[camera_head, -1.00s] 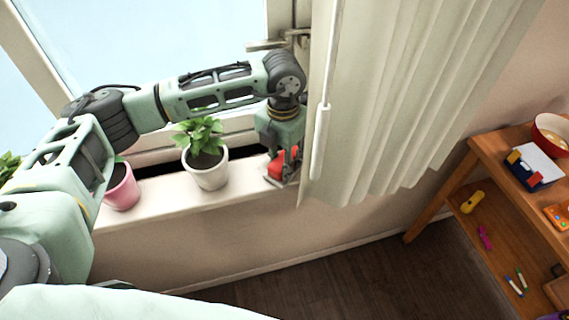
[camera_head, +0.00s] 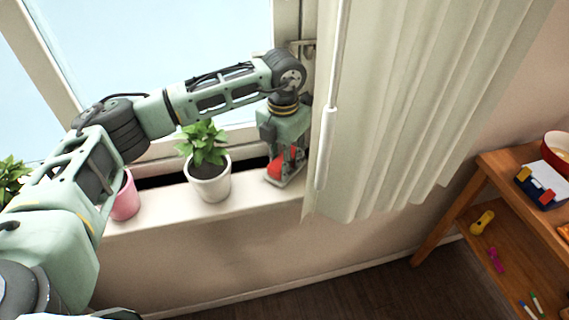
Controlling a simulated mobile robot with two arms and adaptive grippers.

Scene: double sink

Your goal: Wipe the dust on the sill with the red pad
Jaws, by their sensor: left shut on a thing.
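The red pad (camera_head: 274,167) is at the right end of the window sill (camera_head: 232,206), beside the curtain. My left gripper (camera_head: 285,168) points down there and is shut on the red pad. The fingers partly hide the pad, and I cannot tell for certain whether it touches the sill. A dark strip (camera_head: 165,181) runs along the back of the sill behind the pots; I cannot tell if it is dust or a gap. My right gripper is not in view.
A white pot with a green plant (camera_head: 209,181) stands on the sill just left of the gripper. A pink pot (camera_head: 125,199) is farther left, partly behind my arm. The curtain (camera_head: 400,110) hangs close on the right. A wooden shelf (camera_head: 510,215) holds several small things.

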